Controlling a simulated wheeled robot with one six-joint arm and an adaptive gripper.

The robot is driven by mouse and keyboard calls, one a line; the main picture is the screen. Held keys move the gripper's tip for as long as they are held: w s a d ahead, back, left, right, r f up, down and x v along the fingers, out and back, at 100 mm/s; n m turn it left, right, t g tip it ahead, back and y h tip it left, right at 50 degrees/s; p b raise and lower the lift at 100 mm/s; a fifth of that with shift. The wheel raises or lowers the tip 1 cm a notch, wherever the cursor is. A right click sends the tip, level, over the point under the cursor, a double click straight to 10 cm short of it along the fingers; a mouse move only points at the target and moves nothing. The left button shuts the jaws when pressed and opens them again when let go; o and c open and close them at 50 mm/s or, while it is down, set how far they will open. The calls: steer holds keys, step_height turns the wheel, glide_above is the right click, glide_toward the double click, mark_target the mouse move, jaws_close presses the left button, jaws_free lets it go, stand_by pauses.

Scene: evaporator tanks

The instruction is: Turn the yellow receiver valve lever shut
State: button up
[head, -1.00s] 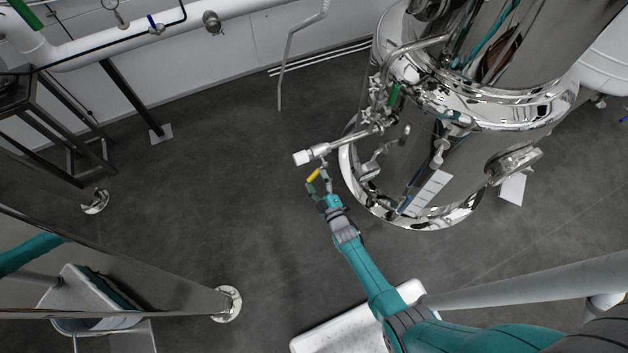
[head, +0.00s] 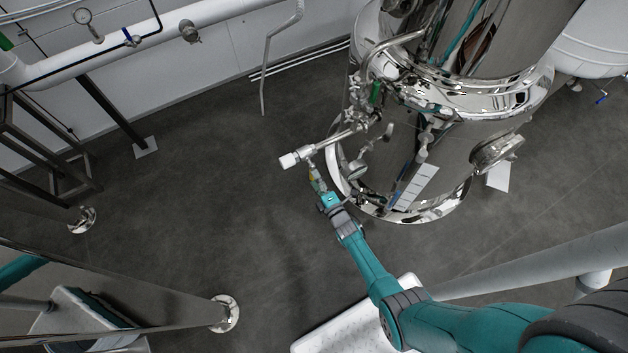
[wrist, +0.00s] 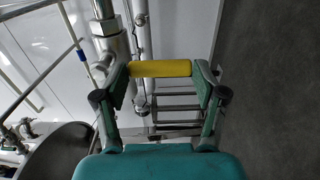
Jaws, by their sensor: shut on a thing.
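The yellow receiver valve lever (wrist: 160,69) lies crosswise between the two fingertips of my gripper (wrist: 160,82) in the wrist view, with a pad against each end. My gripper is shut on it. In the head view my gripper (head: 316,180) is just below the white-ended pipe fitting (head: 290,160) that sticks out from the tank. There the lever is almost wholly hidden by my fingers. In the wrist view a metal valve body and pipe (wrist: 108,38) stand just left of the lever. The exact lever angle is hard to tell.
The shiny steel tank (head: 465,95) with small pipes and valves stands right of my gripper. A white wall pipe (head: 110,58) runs at upper left. A steel post foot (head: 226,312) stands at lower left. The dark floor (head: 200,220) left of my gripper is clear.

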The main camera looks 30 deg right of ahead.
steer(key=shift+w, duration=0.1)
stand_by(0.4)
steer(key=o, duration=1.7)
steer(key=shift+s, duration=6.05)
